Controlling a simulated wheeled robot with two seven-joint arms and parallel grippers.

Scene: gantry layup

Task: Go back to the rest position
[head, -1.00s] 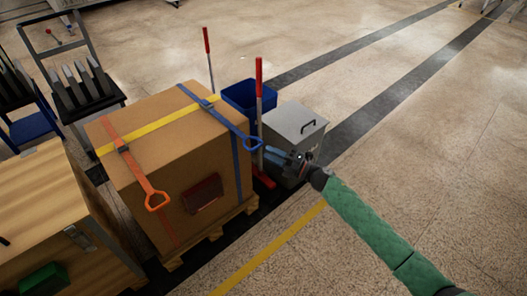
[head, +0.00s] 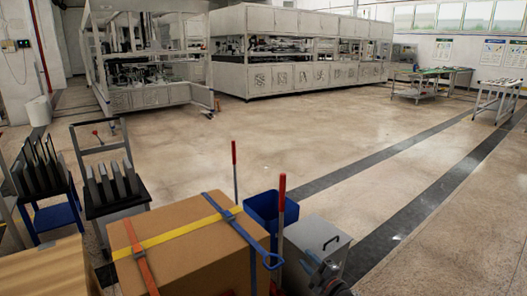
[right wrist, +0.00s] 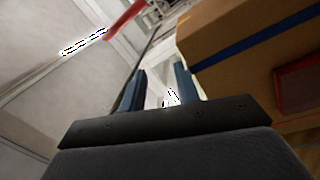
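My right gripper (head: 316,266) shows at the bottom of the head view, in front of the grey lidded bin (head: 306,240). In the right wrist view its two blue-grey fingers (right wrist: 160,88) stand apart with nothing between them, so it is open and empty. The strapped cardboard box (head: 190,245) is to the left of the gripper in the head view; it also shows at the right of the right wrist view (right wrist: 225,35). My left gripper is not in view.
A blue bin (head: 268,212) and red-topped poles stand behind the box. Two racks with dark plates (head: 112,185) stand at the left beside a wooden crate (head: 45,270). Open floor (head: 300,140) reaches back to white machines (head: 300,50). Work tables (head: 432,82) stand at far right.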

